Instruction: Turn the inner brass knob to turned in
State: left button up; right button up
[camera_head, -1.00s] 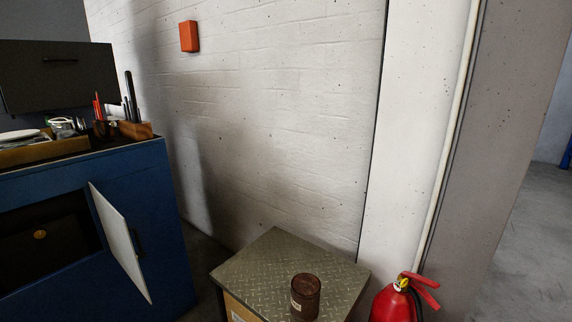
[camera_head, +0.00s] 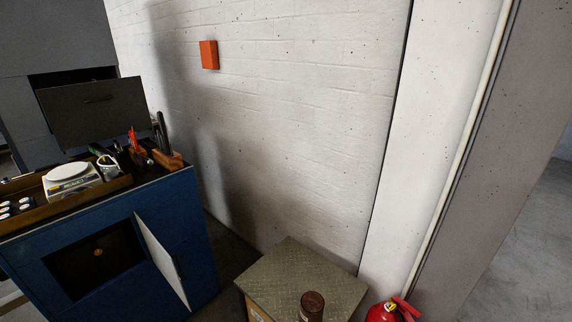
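A small round brass knob (camera_head: 98,252) shows inside the dark open compartment of the blue cabinet (camera_head: 205,250) at the lower left. It is too small to tell how it is turned. The cabinet's white-faced door (camera_head: 162,258) stands open to the right of the compartment. Neither of my grippers shows in the head view.
On the cabinet top are a wooden tray with a white scale (camera_head: 72,178), and a wooden tool holder (camera_head: 167,158). A metal-topped stand (camera_head: 290,275) bears a brown jar (camera_head: 312,305). A red fire extinguisher (camera_head: 385,312) stands to its right.

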aim_at(98, 250)
jog(key=j+u, duration=0.15)
jog(key=j, duration=0.4)
jog(key=j+u, duration=0.15)
jog(key=j, duration=0.35)
jog(key=i+j+u, duration=0.15)
jog(key=j, duration=0.35)
jog(key=j+u, duration=0.15)
jog(key=j, duration=0.4)
jog(key=i+j+u, duration=0.15)
jog(key=j, duration=0.3)
jog(key=k+l+u, duration=0.1)
jog(key=l+u, duration=0.4)
jog(key=l, duration=0.3)
